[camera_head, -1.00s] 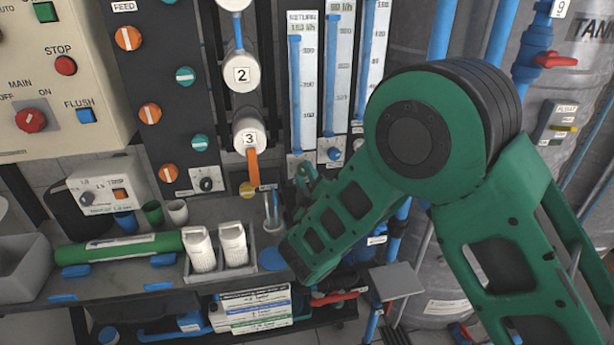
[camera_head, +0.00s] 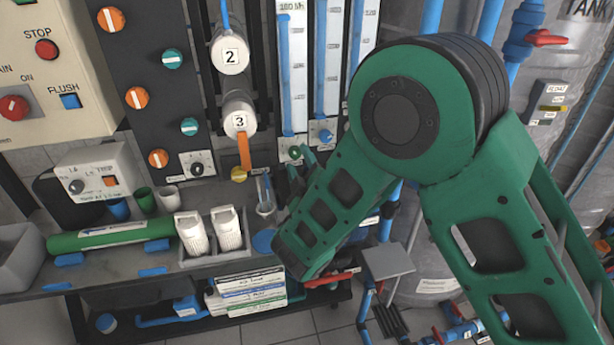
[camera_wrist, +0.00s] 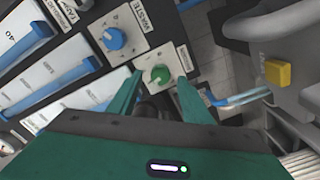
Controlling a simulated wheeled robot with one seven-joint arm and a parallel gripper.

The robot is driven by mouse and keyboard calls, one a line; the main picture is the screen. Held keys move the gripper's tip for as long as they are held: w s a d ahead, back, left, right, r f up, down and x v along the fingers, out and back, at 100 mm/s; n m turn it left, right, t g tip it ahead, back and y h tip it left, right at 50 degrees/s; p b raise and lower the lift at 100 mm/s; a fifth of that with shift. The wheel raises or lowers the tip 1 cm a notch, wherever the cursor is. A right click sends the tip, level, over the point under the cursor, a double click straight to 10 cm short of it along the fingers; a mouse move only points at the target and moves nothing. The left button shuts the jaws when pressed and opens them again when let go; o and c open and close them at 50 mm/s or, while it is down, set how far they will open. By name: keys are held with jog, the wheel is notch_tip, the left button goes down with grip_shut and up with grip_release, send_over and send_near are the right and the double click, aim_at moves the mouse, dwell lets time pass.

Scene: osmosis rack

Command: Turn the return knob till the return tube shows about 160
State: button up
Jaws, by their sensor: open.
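The return knob is a green round knob (camera_wrist: 157,74) on a white plate in the wrist view. My gripper (camera_wrist: 160,88) is open, with one green finger on each side just in front of this knob; I cannot tell whether they touch it. In the head view my gripper (camera_head: 300,165) is small and partly hidden by my own arm, by the foot of the return tube. The return tube (camera_head: 287,75) is the leftmost upright gauge, with a blue column reaching near its top. Its scale is too small to read surely.
The blue waste knob (camera_wrist: 112,39) sits beside the green one. A yellow block (camera_wrist: 277,73) on a grey part and blue piping (camera_wrist: 240,98) are at right. Below the panel, a bench holds white cartridges (camera_head: 228,229) and a clear cylinder (camera_head: 265,200).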

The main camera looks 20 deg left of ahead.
jog(key=v, duration=0.8)
jog(key=shift+d, duration=0.1)
